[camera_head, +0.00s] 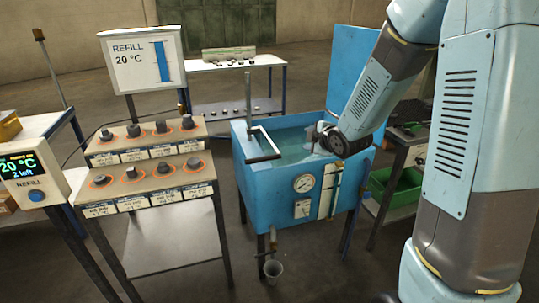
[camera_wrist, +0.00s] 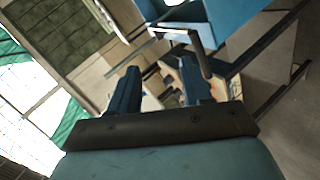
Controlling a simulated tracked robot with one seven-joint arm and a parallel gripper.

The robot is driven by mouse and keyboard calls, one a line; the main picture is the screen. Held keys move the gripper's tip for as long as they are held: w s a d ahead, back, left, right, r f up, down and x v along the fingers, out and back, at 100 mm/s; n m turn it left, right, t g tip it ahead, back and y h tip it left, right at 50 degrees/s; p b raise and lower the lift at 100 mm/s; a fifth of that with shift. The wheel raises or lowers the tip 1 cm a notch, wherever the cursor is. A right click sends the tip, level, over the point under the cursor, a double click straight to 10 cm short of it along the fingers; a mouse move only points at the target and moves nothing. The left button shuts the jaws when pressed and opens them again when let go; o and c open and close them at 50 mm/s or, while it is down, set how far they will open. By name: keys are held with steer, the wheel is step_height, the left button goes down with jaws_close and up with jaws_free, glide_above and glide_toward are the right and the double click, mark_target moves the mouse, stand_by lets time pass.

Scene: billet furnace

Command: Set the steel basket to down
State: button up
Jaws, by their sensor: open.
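In the head view the blue tank (camera_head: 285,190) holds greenish water. I cannot make out a separate basket; whether the rod and bar belong to the steel basket is unclear. My gripper (camera_head: 314,138) is over the right half of the tank, apart from the rod, and its fingertips are hard to see there. In the wrist view my gripper (camera_wrist: 157,88) shows two separated dark blue fingers with nothing clearly between them. A dark rod (camera_wrist: 200,55) shows near the right finger.
A stepped rack (camera_head: 150,165) with several dark samples stands left of the tank, under a REFILL sign (camera_head: 143,60). A cup (camera_head: 273,271) is below the tank's tap. A green bin (camera_head: 397,187) is at right. A bench (camera_head: 232,65) stands behind.

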steer(key=w+a+f+n+t+y, duration=0.2)
steer(key=w+a+f+n+y, duration=0.3)
steer(key=f, duration=0.4)
steer(key=n+t+y, duration=0.2)
steer(key=n+y, duration=0.2)
glide_toward(263, 161)
steer(key=x, duration=1.3)
steer(key=shift+f, duration=0.1)
steer(key=shift+d, duration=0.1)
jaws_close()
